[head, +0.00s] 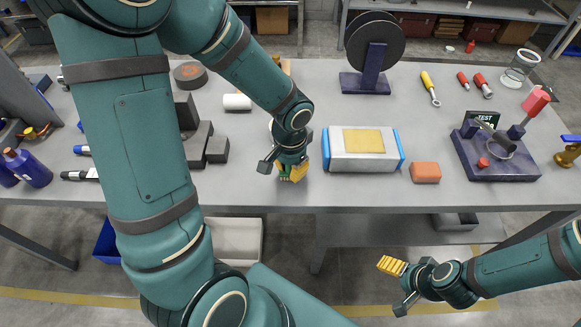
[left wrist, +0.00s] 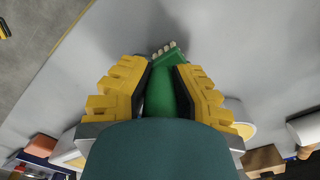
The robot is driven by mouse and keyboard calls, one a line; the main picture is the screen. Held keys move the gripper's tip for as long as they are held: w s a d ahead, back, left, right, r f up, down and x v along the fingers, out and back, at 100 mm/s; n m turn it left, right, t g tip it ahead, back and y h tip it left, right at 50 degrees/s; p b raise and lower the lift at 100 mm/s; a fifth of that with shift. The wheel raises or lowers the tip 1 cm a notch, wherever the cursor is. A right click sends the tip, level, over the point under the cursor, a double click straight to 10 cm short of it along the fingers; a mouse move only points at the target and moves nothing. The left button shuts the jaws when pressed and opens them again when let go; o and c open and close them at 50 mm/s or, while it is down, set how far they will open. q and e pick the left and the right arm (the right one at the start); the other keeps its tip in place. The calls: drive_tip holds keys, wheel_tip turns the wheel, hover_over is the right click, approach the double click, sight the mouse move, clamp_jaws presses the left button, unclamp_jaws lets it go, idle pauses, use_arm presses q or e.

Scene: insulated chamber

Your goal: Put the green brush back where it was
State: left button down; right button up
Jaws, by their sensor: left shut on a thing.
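The green brush (left wrist: 168,95) is between the yellow fingers of my left gripper (left wrist: 168,82) in the left wrist view, with pale bristle tufts at its far end. The fingers are shut on its body. In the head view my left gripper (head: 290,172) is at the bench's front part, just left of the silver box, and only a bit of the green brush (head: 283,170) shows beside the fingers. I cannot tell whether the brush touches the bench. My right gripper (head: 392,266) is below and in front of the bench edge, with no object visible in it; its finger gap is unclear.
A silver box with blue ends (head: 363,161) and an orange block (head: 425,173) stand right of my left gripper. A purple test rig (head: 505,165) is farther right, a spool (head: 375,45) behind. A white roll (head: 237,102) and dark blocks (head: 200,140) lie left. Bench behind the box is clear.

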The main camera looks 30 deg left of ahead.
use_arm(q)
drive_tip(key=shift+f, duration=0.2)
drive_tip(key=c, duration=1)
unclamp_jaws()
drive_tip(key=shift+c, duration=0.2)
drive_tip(key=shift+r, duration=0.2)
wheel_tip(320, 180, up, 12)
drive_tip(key=p, duration=0.3)
drive_tip(key=shift+p, duration=0.35)
